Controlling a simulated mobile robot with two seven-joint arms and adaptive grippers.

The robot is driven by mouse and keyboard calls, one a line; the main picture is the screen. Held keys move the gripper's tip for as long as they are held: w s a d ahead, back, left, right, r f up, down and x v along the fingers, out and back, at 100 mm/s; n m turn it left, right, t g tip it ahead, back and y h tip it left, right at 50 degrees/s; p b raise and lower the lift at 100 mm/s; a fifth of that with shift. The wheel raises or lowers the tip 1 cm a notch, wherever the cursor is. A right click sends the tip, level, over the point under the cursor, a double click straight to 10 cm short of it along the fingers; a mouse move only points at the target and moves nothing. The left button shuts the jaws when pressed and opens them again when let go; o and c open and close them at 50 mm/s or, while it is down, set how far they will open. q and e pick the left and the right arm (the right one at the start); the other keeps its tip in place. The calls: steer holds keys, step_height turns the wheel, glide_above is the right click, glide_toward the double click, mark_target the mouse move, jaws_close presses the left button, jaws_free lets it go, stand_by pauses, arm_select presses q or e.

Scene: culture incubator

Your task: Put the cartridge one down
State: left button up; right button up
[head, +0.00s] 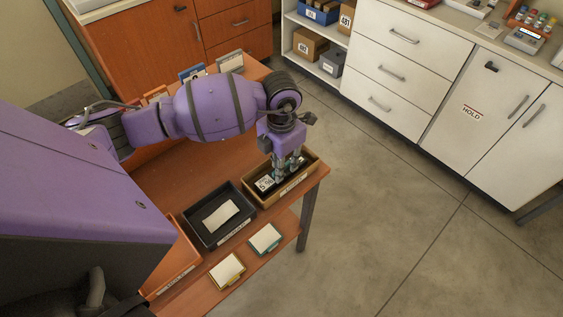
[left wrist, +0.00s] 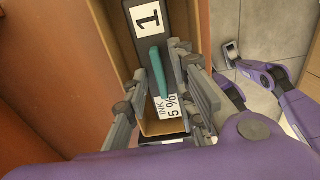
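The cartridge one (left wrist: 148,45) is dark, with a white "1" label and an "INK 5%" label. It lies inside the tan box (head: 307,175) at the table's right corner. A teal raised strip (left wrist: 157,74) runs along its top. My left gripper (head: 288,168) points down into the box over the cartridge and partly covers it. In the left wrist view its fingers stand apart on either side of the teal strip, with a visible gap on the left. Contact on the right side is unclear. My right gripper is not seen in the head view.
A black tray (head: 192,222) holding a white card stands beside the tan box. An orange tray (head: 172,267) is nearer to me. Two small card-topped items (head: 265,238) lie on the lower shelf. Open floor (head: 400,220) and white cabinets (head: 400,70) lie right.

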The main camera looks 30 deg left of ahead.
arm_select(q)
step_height(320, 180, up, 12)
steer(key=shift+r, duration=0.2)
stand_by(0.5)
